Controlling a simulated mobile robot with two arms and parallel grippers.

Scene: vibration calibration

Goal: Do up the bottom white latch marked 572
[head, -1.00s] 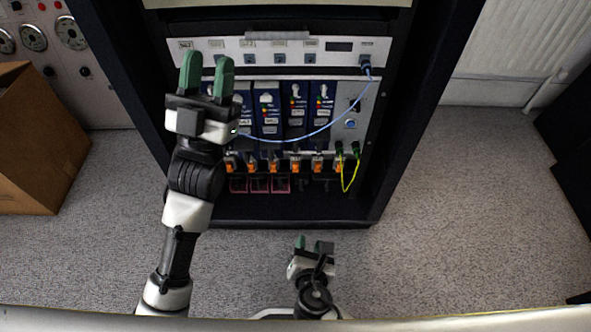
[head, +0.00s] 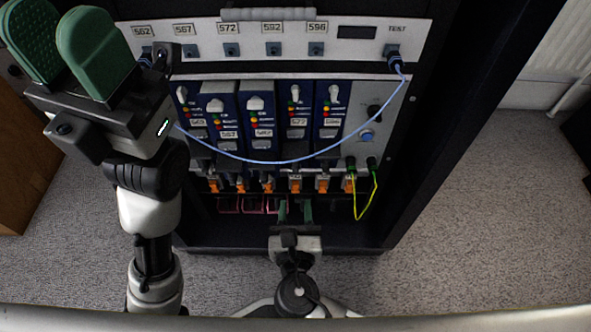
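A row of blue modules stands in the rack. The fourth one (head: 298,108) carries a label that seems to read 572, with a white latch (head: 294,91) at its top. Its lower edge is dark, and I cannot make out whether a white latch there is open or done up. Below it is an orange part (head: 295,185). My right gripper (head: 295,211) is just below that orange part in the picture, its green fingers apart and nothing seen between them. My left gripper (head: 62,45) is open and empty at the upper left, before the rack's left side.
A blue cable (head: 275,162) hangs in an arc across the modules. A yellow-green cable (head: 366,207) loops at lower right. Pink-edged slots (head: 250,206) lie left of my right gripper. A top panel (head: 200,38) has numbered sockets. A brown box stands far left.

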